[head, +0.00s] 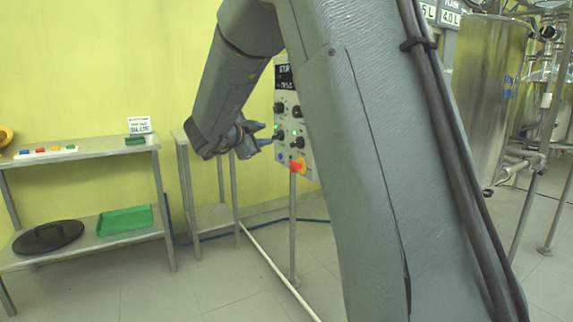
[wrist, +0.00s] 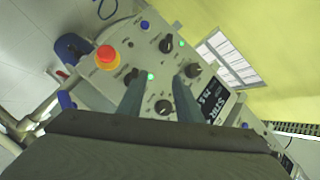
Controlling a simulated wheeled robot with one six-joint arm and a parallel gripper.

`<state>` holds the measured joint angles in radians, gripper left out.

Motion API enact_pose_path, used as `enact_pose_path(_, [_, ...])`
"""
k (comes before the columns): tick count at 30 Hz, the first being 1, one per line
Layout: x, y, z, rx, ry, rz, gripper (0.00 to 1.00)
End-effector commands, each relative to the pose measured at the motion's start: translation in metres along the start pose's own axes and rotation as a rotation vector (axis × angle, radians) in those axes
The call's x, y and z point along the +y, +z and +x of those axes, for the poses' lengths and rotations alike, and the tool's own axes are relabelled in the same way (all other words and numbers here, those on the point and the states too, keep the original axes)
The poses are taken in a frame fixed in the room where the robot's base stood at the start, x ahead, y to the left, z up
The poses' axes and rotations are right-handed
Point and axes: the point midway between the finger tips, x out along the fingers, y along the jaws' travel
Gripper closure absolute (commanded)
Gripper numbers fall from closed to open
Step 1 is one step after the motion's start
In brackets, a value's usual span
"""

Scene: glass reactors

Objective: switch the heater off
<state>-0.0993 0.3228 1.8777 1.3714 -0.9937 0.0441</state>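The control panel (head: 284,95) stands on a thin post in the head view, partly hidden by my arm. It fills the middle of the wrist view (wrist: 118,98), seen at a slant. It carries several black knobs, including an upper knob (wrist: 166,43), a right knob (wrist: 193,70), a left knob (wrist: 131,77) and a lower knob (wrist: 162,107). Two green lights (wrist: 181,43) are lit. The small labels are unreadable, so I cannot tell which knob is the heater's. My gripper (head: 270,135) is at the panel, fingers apart (wrist: 159,80), with nothing seen held between them. Contact with a knob is unclear.
A red stop button (wrist: 107,57) on a yellow base and a blue button (wrist: 145,25) are on the panel. A side table (head: 80,152) with a green tray (head: 124,219) on its lower shelf stands left. Steel vessels (head: 485,95) stand right. A yellow wall is behind.

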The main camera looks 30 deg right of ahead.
Motion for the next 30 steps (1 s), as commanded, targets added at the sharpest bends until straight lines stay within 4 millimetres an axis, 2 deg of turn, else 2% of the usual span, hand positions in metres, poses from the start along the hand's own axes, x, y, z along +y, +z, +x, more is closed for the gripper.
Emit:
enact_pose_path(3, [0.021, -0.003, 0.010, 0.132, 0.074, 0.086, 0.68])
enact_pose_path(9, [0.038, -0.013, 0.010, 0.243, 0.149, 0.150, 0.68])
enact_pose_path(14, [0.042, -0.018, 0.022, 0.257, 0.159, 0.157, 0.68])
enact_pose_path(24, [0.051, -0.030, 0.070, 0.254, 0.158, 0.156, 0.68])
enact_pose_path(30, [0.052, -0.033, 0.083, 0.253, 0.156, 0.155, 0.68])
